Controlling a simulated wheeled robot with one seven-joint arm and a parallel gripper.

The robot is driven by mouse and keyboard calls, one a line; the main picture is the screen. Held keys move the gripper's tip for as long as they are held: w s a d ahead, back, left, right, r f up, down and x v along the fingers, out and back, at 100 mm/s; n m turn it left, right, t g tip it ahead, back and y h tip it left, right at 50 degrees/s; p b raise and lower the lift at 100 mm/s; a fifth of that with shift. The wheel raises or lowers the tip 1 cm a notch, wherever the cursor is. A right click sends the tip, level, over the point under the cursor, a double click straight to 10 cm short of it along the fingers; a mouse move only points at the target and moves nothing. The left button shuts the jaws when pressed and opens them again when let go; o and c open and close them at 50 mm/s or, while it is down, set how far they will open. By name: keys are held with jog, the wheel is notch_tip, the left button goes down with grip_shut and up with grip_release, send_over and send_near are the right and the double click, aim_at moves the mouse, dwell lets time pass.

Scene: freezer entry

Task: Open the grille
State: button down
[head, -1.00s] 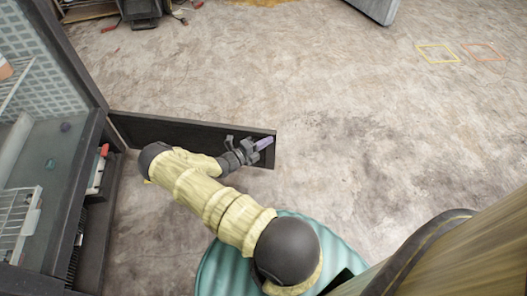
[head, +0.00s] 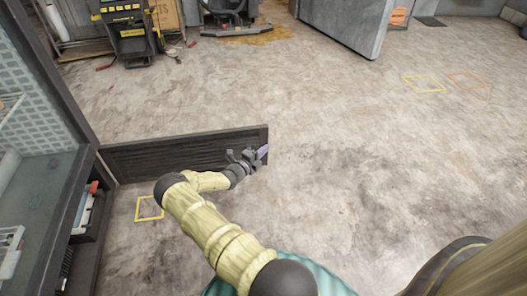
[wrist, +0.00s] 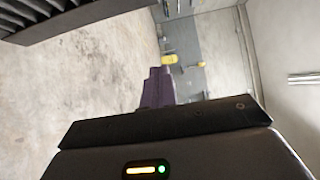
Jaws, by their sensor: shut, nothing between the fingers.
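The grille (head: 180,153) is a long, low dark panel with slats. It stands swung out from the base of the freezer at the left, roughly square to its front, with its free end over open floor. Its slats also show at the top left of the wrist view (wrist: 75,14). My gripper (head: 262,152) is at the grille's free end, on the near side in the head view. Its purple fingers are closed together with nothing between them, as the wrist view also shows (wrist: 158,88). I cannot tell whether it touches the panel.
The freezer (head: 50,175) stands open at the left, with a dark compartment low in its base. A yellow floor square (head: 149,208) lies near it. A grey door or panel (head: 345,25) and machines (head: 128,32) stand at the back. The middle floor is clear.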

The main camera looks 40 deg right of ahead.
jog(key=s+a+p, duration=0.5)
jog(key=a, duration=0.6)
jog(key=shift+s+a+p, duration=0.2)
jog(key=shift+a+p, duration=0.15)
jog(key=shift+a, duration=0.05)
